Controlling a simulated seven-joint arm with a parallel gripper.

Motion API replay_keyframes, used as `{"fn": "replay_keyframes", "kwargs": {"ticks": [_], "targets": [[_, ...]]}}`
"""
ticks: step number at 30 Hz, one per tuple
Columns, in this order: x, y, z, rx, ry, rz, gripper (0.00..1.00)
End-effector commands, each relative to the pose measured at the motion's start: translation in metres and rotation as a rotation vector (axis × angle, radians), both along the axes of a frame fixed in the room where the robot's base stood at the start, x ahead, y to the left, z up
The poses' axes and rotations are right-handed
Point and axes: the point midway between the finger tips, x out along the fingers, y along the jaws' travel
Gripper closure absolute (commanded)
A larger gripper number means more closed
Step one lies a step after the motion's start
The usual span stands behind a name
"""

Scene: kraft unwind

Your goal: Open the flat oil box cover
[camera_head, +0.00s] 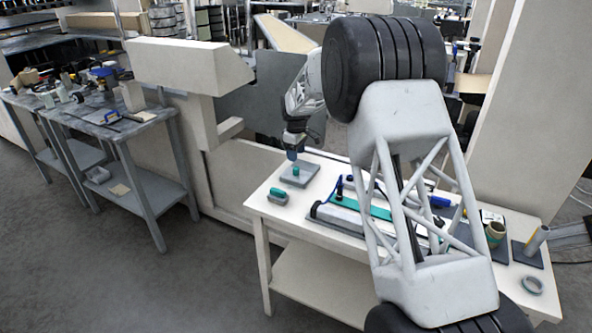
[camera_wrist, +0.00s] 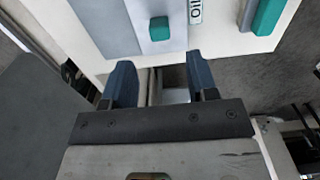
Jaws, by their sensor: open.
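The flat grey oil box (camera_head: 306,181) lies on the white table. A small teal knob (camera_head: 295,170) stands up from its top. In the wrist view the knob (camera_wrist: 159,29) sits on a pale grey panel, beside a darker blue-grey part (camera_wrist: 103,28). A label reading "OIL" (camera_wrist: 195,11) is to the right of the knob. I cannot tell exactly where the cover's edges run. My gripper (camera_head: 292,154) points down just above the box, near the knob. In the wrist view my gripper (camera_wrist: 161,82) has its two dark blue fingers apart, with nothing between them.
A teal-and-grey block (camera_head: 278,196) lies on the table left of the box; it also shows in the wrist view (camera_wrist: 267,16). A long grey-and-teal tool (camera_head: 340,215), a tan roll (camera_head: 495,231) and a ring (camera_head: 532,285) lie to the right. My arm hides part of the table.

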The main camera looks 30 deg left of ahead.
Motion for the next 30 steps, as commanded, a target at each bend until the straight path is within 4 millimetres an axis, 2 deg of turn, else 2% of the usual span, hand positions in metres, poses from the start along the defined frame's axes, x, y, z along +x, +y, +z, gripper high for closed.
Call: {"fn": "replay_keyframes", "kwargs": {"ticks": [8, 21, 30], "targets": [[0.000, 0.000, -0.016, -0.001, 0.001, 0.000, 0.47], [0.000, 0.000, -0.066, -0.001, 0.001, 0.000, 0.47], [0.000, 0.000, -0.078, 0.000, 0.000, 0.000, 0.47]]}}
